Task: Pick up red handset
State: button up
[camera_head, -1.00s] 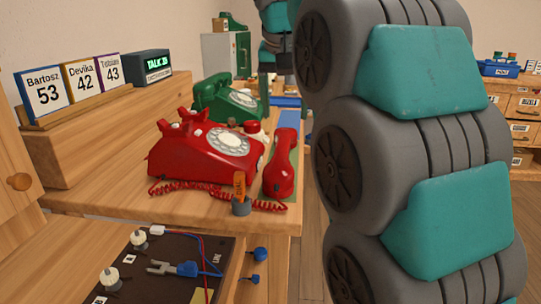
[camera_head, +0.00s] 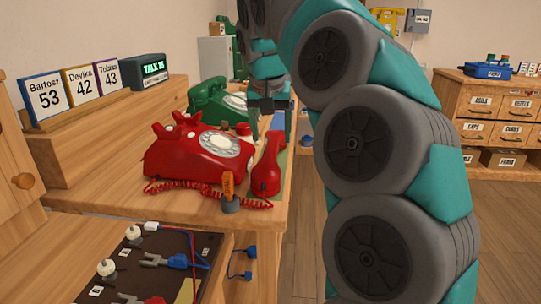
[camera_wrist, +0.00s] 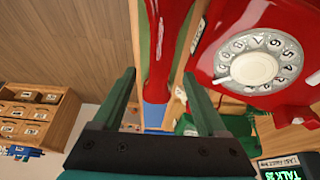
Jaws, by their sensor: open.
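The red handset (camera_head: 267,172) lies on the wooden desk beside the red dial phone (camera_head: 196,155), near the desk's right edge. A coiled red cord joins them. My gripper (camera_head: 270,122) is open and empty, above the far end of the handset. In the wrist view, the handset (camera_wrist: 165,45) runs lengthwise between the two spread fingers of my gripper (camera_wrist: 159,76), and the red phone (camera_wrist: 262,45) is to the right. I cannot tell how far the fingers are above the handset. My arm hides part of the desk's far right side.
A green phone (camera_head: 214,98) stands behind the red one. An orange-tagged grey holder (camera_head: 229,196) stands in front of the handset. Number cards (camera_head: 76,88) and a TALK display (camera_head: 148,70) line the left. A drawer cabinet (camera_head: 497,108) stands far right across open floor.

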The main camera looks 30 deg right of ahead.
aim_at(271, 146)
jog(key=x, duration=0.3)
jog(key=shift+s+a+f, duration=0.2)
jog(key=shift+s+f, duration=0.05)
jog(key=shift+w+d+f, duration=0.1)
jog(key=shift+w+f, duration=0.1)
jog(key=shift+f, duration=0.25)
grip_shut()
